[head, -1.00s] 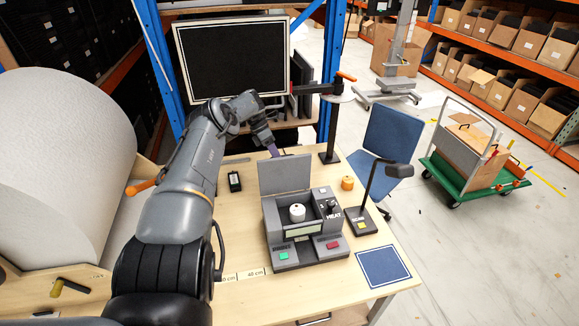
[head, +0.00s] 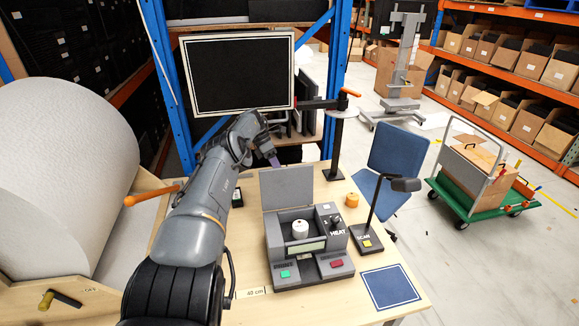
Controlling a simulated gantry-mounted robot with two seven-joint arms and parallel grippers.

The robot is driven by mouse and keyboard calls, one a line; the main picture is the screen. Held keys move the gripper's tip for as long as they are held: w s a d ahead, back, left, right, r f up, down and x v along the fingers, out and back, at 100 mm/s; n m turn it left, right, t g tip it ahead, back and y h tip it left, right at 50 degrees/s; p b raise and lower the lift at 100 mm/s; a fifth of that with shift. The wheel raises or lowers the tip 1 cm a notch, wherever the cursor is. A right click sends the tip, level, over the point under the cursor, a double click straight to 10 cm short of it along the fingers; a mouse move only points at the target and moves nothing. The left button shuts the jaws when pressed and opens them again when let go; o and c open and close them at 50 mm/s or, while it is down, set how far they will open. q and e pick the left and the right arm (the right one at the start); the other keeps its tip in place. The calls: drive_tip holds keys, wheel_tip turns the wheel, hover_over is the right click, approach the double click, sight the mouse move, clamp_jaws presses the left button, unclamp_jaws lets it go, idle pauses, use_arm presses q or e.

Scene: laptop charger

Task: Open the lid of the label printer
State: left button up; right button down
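The label printer (head: 308,252) stands on the wooden table, a grey box with a green button, a red button and a HEAT label on its front. Its lid (head: 286,187) stands raised at the back, and a white roll (head: 299,229) shows inside the open top. My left arm reaches in from the left, and its gripper (head: 275,162) is just behind the upper edge of the lid. The fingers are small and partly hidden, so I cannot tell whether they are open or shut. My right gripper is not in view.
A scanner on a stand (head: 370,240) is right of the printer, with an orange roll (head: 352,200) behind it. A blue mat (head: 390,287) lies at the front right. A monitor (head: 239,74) and a post with an arm (head: 335,145) stand behind.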

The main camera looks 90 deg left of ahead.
use_arm(q)
drive_tip(key=shift+o, duration=1.4)
drive_tip(key=shift+s+d+f, duration=0.1)
drive_tip(key=shift+d+f, duration=0.1)
drive_tip(key=shift+f, duration=0.15)
drive_tip(key=shift+r, duration=0.1)
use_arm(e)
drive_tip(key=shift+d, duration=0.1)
